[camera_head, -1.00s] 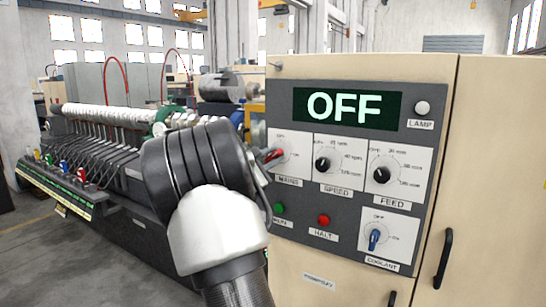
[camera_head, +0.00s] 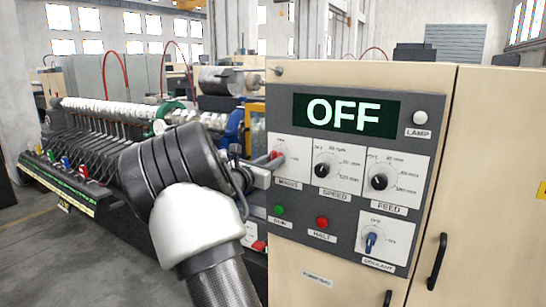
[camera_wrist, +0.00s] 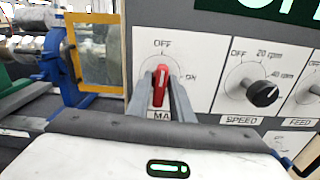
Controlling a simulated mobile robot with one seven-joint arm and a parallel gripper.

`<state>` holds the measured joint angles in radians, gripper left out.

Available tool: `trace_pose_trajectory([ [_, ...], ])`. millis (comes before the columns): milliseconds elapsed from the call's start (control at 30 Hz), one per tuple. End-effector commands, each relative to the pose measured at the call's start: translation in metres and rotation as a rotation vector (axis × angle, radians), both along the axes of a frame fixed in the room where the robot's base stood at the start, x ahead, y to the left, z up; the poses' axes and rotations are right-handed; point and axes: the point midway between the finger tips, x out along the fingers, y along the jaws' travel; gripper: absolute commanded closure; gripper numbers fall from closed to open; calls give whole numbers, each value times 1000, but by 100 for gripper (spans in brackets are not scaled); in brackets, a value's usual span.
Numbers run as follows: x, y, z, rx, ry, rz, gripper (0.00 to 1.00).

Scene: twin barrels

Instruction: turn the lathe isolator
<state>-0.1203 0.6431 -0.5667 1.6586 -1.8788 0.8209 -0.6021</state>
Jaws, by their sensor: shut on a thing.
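The lathe isolator is a small red switch (camera_head: 275,156) above the MAINS label, at the upper left of the grey control panel (camera_head: 284,108). In the wrist view the red handle (camera_wrist: 161,78) stands upright, its white mark towards OFF; an ON mark lies to its right. My gripper (camera_wrist: 161,98) has one finger on each side of the handle and is shut on it. In the head view my gripper (camera_head: 266,170) reaches the switch from the left, and my wrist hides part of it. The panel's display (camera_head: 346,114) reads OFF.
The SPEED knob (camera_head: 326,170) and FEED knob (camera_head: 380,181) sit right of the switch. A long machine (camera_head: 75,180) stands at left.

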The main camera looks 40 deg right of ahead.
Motion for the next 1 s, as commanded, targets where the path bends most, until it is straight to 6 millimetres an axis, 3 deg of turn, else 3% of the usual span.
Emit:
trace_pose_trajectory([
  [733,0,1,-1,-30,78,1,100],
  [767,0,1,-1,-30,78,1,75],
  [800,0,1,-1,-30,77,1,69],
  [1000,0,0,-1,-30,76,0,69],
])
